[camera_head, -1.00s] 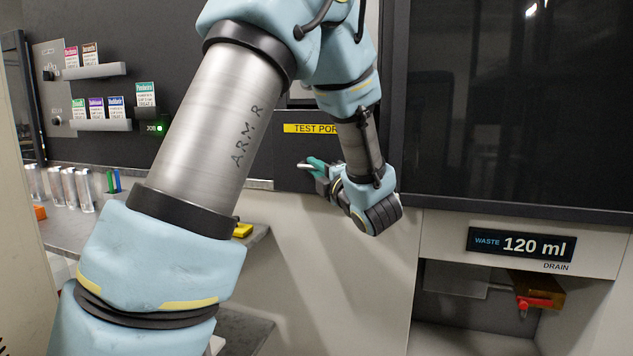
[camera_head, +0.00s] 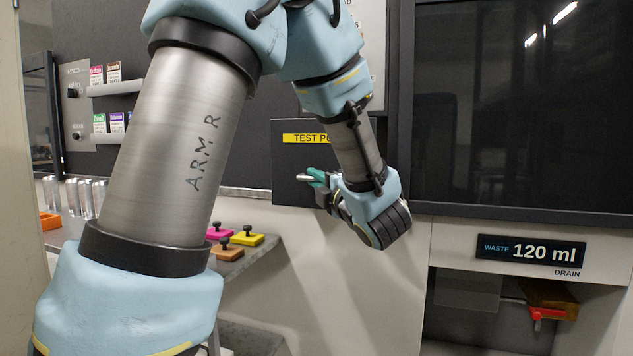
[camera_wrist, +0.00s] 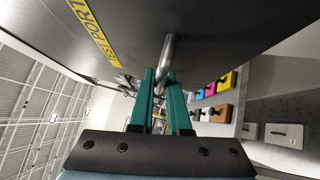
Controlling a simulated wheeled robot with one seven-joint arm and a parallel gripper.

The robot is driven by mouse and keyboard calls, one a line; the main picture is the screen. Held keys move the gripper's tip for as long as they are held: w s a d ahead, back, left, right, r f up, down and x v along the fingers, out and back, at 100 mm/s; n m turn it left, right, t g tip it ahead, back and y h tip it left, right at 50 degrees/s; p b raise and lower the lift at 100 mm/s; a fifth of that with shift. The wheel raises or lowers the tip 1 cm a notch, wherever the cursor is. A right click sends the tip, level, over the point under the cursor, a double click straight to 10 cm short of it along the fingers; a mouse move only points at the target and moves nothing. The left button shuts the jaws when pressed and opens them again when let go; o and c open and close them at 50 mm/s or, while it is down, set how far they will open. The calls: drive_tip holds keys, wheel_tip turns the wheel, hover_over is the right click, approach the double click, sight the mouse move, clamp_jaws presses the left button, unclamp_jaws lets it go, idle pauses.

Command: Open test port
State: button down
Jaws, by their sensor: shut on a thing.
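The test port door is a dark panel (camera_head: 292,160) with a yellow TEST PORT label (camera_head: 303,138), partly hidden by my forearm. Its lower edge hangs below the machine's front strip, and it looks swung out a little; I cannot tell how far. Its metal bar handle (camera_head: 303,178) sticks out at the lower part. My gripper (camera_head: 317,177), with green fingers, is shut on the handle. In the wrist view the handle (camera_wrist: 167,55) runs between the fingertips of my gripper (camera_wrist: 160,77), with the dark door (camera_wrist: 215,30) close beside it.
A dark glass window (camera_head: 520,120) lies right of the door, above a WASTE 120 ml display (camera_head: 530,251) and a drain recess with a red valve handle (camera_head: 547,313).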

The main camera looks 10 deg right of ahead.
drive_tip(key=c, duration=0.9)
unclamp_jaws()
drive_tip(key=b+v, duration=0.3)
drive_tip(key=v, duration=0.8)
